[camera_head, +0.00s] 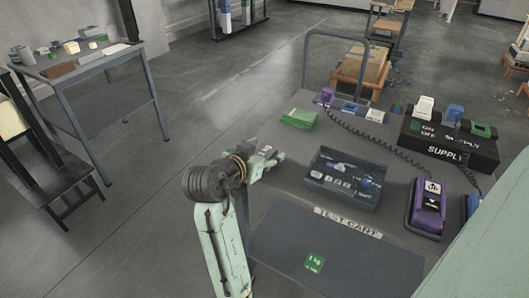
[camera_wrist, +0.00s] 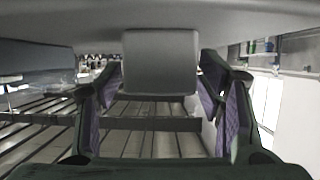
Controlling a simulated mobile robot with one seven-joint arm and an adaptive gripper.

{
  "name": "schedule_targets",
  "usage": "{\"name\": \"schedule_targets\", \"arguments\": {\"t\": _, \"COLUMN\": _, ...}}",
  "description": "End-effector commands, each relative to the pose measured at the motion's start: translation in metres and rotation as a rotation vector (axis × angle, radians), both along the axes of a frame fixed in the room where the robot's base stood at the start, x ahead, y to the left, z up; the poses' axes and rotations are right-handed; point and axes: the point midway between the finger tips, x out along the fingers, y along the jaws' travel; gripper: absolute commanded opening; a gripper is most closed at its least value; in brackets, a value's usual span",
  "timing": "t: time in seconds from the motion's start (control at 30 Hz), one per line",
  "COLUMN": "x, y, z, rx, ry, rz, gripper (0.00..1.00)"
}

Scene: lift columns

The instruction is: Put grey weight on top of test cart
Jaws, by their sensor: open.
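The test cart (camera_head: 285,185) has a dark grey top and a white "TEST CART" label on its front edge. My gripper (camera_head: 270,158) is at the cart's left edge in the head view, partly hidden by my wrist. In the wrist view, my gripper (camera_wrist: 165,105) is open, with purple pads on both fingers. A plain grey block (camera_wrist: 160,62), which looks like the grey weight, shows between and beyond the fingers, with gaps on both sides. It meets a grey surface along the picture's top; this view looks upside down. I cannot make out the block in the head view.
On the cart are a dark tray (camera_head: 345,180), a green packet (camera_head: 299,118), a black supply box (camera_head: 450,148) and a purple meter (camera_head: 428,207). A green "1 kg" square (camera_head: 315,262) lies on the front panel. The cart's left part is mostly clear.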

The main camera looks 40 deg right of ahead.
Motion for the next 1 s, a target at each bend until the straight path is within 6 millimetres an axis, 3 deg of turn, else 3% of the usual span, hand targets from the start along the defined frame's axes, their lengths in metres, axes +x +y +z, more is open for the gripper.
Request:
{"name": "schedule_targets", "arguments": {"t": 0.17, "x": 0.000, "y": 0.001, "z": 0.005, "rx": -0.001, "ry": -0.001, "rz": 0.001, "gripper": 0.61}}
{"name": "schedule_targets", "arguments": {"t": 0.7, "x": -0.034, "y": 0.087, "z": 0.042, "rx": -0.002, "ry": -0.003, "rz": 0.003, "gripper": 0.61}}
{"name": "schedule_targets", "arguments": {"t": 1.0, "x": -0.043, "y": 0.103, "z": 0.049, "rx": 0.000, "ry": -0.001, "rz": 0.000, "gripper": 0.61}}
